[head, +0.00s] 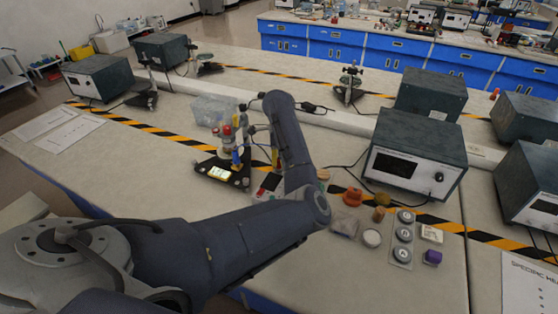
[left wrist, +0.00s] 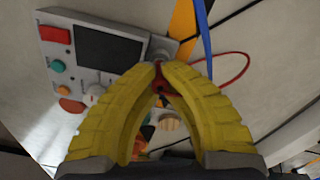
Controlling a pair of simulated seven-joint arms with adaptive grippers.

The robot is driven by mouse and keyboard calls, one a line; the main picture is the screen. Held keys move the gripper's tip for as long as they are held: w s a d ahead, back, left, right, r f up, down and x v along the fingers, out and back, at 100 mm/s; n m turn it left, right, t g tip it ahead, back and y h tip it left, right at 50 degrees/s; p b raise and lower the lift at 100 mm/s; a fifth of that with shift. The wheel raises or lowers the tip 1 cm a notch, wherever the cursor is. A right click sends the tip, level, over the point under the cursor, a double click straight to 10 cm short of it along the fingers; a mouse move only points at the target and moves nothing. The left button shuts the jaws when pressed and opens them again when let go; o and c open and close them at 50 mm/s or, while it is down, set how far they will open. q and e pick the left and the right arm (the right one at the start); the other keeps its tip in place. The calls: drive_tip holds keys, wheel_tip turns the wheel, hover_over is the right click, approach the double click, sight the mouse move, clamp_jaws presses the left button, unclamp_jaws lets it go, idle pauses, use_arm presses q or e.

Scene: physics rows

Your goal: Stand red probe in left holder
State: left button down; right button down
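My left gripper (left wrist: 159,68) shows two yellow ribbed fingers that come together at their tips in the left wrist view. The red probe (left wrist: 159,83) shows as a small red piece between the fingertips, with a thin red lead looping to the right; most of it is hidden by the fingers. In the head view my left arm hides most of this gripper, and only a bit of yellow finger shows beside the forearm. I cannot clearly make out the left holder. My right gripper is in neither view.
A white instrument (left wrist: 95,55) with a dark screen and colored buttons lies below the gripper. A black stand (head: 235,180) with a lit display is left of my forearm. Large meter boxes, including one (head: 414,160) at right, and several small items crowd the table.

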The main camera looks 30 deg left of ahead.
use_arm(q)
drive_tip(key=shift+f, duration=0.5)
idle(0.4)
drive_tip(key=c, duration=1.2)
unclamp_jaws()
drive_tip(key=shift+r, duration=0.15)
drive_tip(key=shift+r, duration=3.6)
